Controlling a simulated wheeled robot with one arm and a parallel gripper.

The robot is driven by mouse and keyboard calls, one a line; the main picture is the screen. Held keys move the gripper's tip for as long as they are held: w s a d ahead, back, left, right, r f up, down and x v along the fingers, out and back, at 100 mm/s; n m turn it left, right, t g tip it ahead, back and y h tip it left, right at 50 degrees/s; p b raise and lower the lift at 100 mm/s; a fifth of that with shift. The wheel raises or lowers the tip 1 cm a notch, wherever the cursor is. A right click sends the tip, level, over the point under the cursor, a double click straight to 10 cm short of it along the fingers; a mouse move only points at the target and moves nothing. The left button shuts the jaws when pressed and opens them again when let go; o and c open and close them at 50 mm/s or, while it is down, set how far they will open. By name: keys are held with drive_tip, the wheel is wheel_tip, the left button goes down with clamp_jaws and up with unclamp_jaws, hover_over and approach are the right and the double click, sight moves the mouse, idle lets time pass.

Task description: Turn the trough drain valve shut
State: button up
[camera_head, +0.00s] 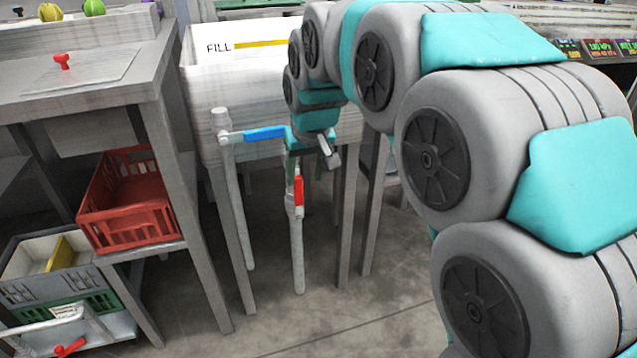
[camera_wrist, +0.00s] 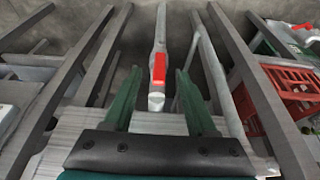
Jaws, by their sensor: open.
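The drain valve has a red handle (camera_head: 299,191) on a grey vertical pipe (camera_head: 297,250) under the white trough (camera_head: 240,90). The handle points along the pipe. In the wrist view the red handle (camera_wrist: 158,70) shows between my two green fingers, with a gap on each side. My gripper (camera_head: 304,165) is open and empty, just in front of the trough and close above the handle in the head view. It also shows in the wrist view (camera_wrist: 157,82). Whether a finger touches the valve cannot be told.
A blue lever (camera_head: 264,133) sits on another pipe (camera_head: 232,190) left of my gripper. Trough legs (camera_head: 345,220) stand close on the right. A table at left holds a red crate (camera_head: 130,222) on its shelf. The floor (camera_head: 330,315) in front is clear.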

sight(299, 180)
drive_tip(key=w, duration=0.2)
drive_tip(key=shift+w+a, duration=0.4)
drive_tip(key=x, duration=0.7)
drive_tip(key=shift+w+a+f, duration=0.1)
drive_tip(key=shift+w+f, duration=0.1)
drive_tip(key=shift+c, duration=0.2)
clamp_jaws()
idle(0.6)
